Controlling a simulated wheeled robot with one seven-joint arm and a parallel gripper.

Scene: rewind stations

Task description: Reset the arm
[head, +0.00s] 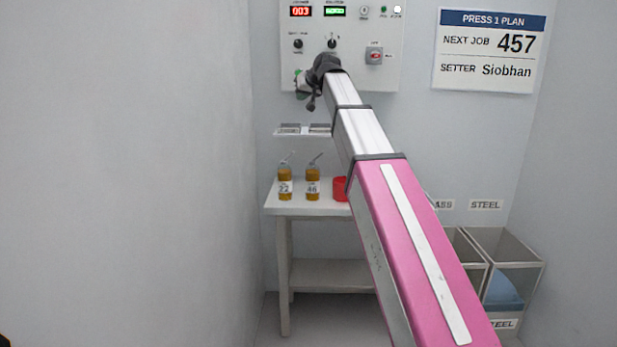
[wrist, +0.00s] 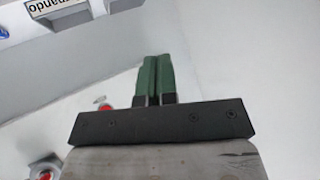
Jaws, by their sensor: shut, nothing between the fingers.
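My arm reaches out from the lower right in the head view, its pink and silver sections extended toward the control panel (head: 345,75) on the back wall. My gripper (head: 300,86) is at the far end, in front of the panel's lower left part, small and partly hidden by the dark wrist. In the wrist view my gripper (wrist: 153,62) shows two green fingers pressed together with nothing between them. A red button (wrist: 104,107) and a second red control (wrist: 45,174) lie on a pale surface at the left of the wrist view.
A white table (head: 305,209) holds two amber bottles (head: 312,190) and a red item (head: 340,188). A small shelf (head: 302,131) hangs above it. Open bins (head: 515,248) stand at the right. A plan sign (head: 490,50) hangs on the back wall. A plain wall (head: 130,170) fills the left.

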